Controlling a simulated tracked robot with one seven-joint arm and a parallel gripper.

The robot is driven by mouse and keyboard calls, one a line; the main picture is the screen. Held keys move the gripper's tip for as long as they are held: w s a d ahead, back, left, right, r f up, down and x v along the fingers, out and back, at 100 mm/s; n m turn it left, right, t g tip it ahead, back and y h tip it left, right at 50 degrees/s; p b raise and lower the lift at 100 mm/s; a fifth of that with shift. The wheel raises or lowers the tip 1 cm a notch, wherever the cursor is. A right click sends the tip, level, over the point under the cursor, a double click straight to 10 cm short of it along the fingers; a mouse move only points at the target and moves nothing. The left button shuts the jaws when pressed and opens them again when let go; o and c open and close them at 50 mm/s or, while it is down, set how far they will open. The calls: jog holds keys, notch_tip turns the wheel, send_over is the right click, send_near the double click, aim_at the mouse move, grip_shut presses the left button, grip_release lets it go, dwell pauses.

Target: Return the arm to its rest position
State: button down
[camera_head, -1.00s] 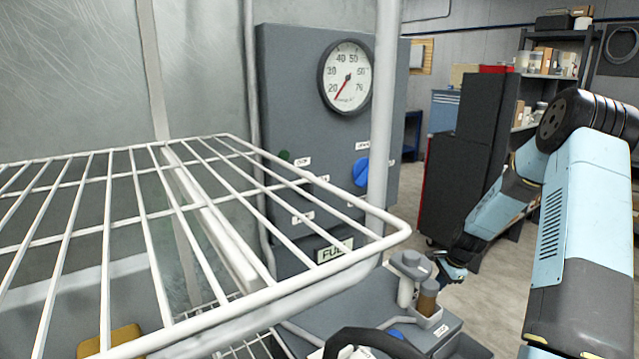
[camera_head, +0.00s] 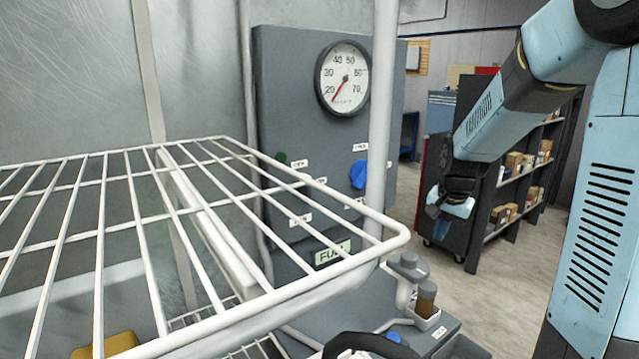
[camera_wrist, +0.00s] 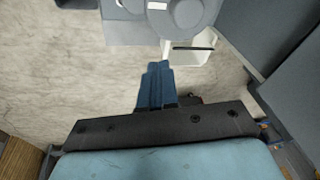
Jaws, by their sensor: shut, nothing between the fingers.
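My gripper (camera_head: 432,207) is in the head view, right of the grey control panel and above the floor. It is at the end of my light blue arm, which comes in from the upper right. In the wrist view its blue fingers (camera_wrist: 156,88) are together with nothing between them. They point toward a grey machine part (camera_wrist: 186,14) and a white bracket (camera_wrist: 190,48) at the top of the picture, apart from them as far as I can tell.
A white wire rack (camera_head: 265,298) fills the lower left. Behind it stands the grey control panel (camera_head: 285,75) with a round gauge (camera_head: 343,78) and blue knob (camera_head: 358,175). A brown-and-grey canister (camera_head: 427,298) is below my gripper. Dark shelves (camera_head: 515,190) stand behind. Open floor (camera_head: 535,250) lies right.

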jog(key=s+a+r+n+t, duration=0.1)
jog(key=s+r, duration=0.3)
jog(key=s, duration=0.4)
jog(key=s+a+r+n, duration=0.2)
jog(key=s+r+n, duration=0.1)
jog(key=s, duration=0.6)
jog(key=s+a+r+n+t, duration=0.1)
jog(key=s+a+r+n, duration=0.1)
jog(key=s, duration=0.6)
notch_tip(320, 180, up, 3)
jog(key=shift+s+a+f+n+t, duration=0.1)
jog(key=shift+s+a+n+t, duration=0.2)
jog(key=shift+n, duration=0.3)
jog(key=shift+s+d, duration=0.1)
jog(key=shift+s, duration=0.05)
